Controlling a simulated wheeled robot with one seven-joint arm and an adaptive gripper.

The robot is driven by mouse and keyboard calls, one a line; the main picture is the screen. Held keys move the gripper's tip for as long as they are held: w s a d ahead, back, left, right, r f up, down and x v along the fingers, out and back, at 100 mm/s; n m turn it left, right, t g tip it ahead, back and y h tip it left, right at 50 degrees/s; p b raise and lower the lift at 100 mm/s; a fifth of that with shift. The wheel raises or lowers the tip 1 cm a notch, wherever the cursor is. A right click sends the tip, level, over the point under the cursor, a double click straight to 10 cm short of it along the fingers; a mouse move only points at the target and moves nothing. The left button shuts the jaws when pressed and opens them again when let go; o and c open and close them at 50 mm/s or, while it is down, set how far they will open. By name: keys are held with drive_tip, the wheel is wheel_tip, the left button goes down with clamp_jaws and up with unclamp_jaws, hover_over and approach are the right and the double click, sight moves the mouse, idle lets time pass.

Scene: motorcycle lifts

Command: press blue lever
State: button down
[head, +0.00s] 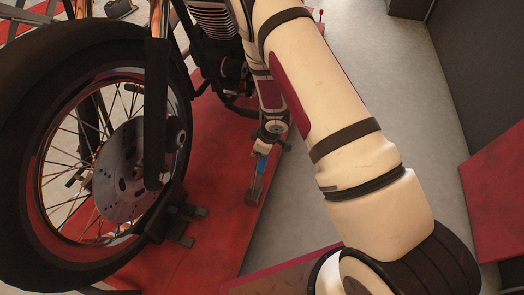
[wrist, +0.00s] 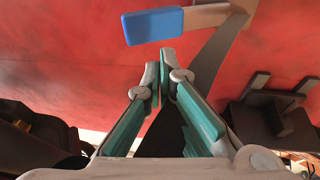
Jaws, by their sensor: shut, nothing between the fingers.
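The blue lever (wrist: 153,26) has a flat blue pad on a grey-brown arm at the top of the wrist view. In the head view the blue lever (head: 257,183) is small, on the red lift platform just below my gripper. My gripper (wrist: 160,72) has teal and grey fingers, shut and empty, with the tips pointing toward the pad. The tips appear just short of the pad's near edge in the wrist view; I cannot tell the height gap.
A motorcycle's front wheel (head: 120,175) stands on the red lift platform (head: 218,222) left of my gripper. A dark bracket (wrist: 268,108) shows at the right of the wrist view. A second red surface (head: 497,195) lies at the far right. Grey floor (head: 300,205) is clear between them.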

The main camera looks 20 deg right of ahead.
sight(259, 162)
drive_tip(key=f, duration=0.1)
drive_tip(key=w+f+b, duration=0.1)
drive_tip(key=f, duration=0.1)
drive_tip(key=f+b, duration=0.1)
drive_tip(key=shift+w+d+f, duration=0.35)
drive_tip(key=shift+d, duration=0.05)
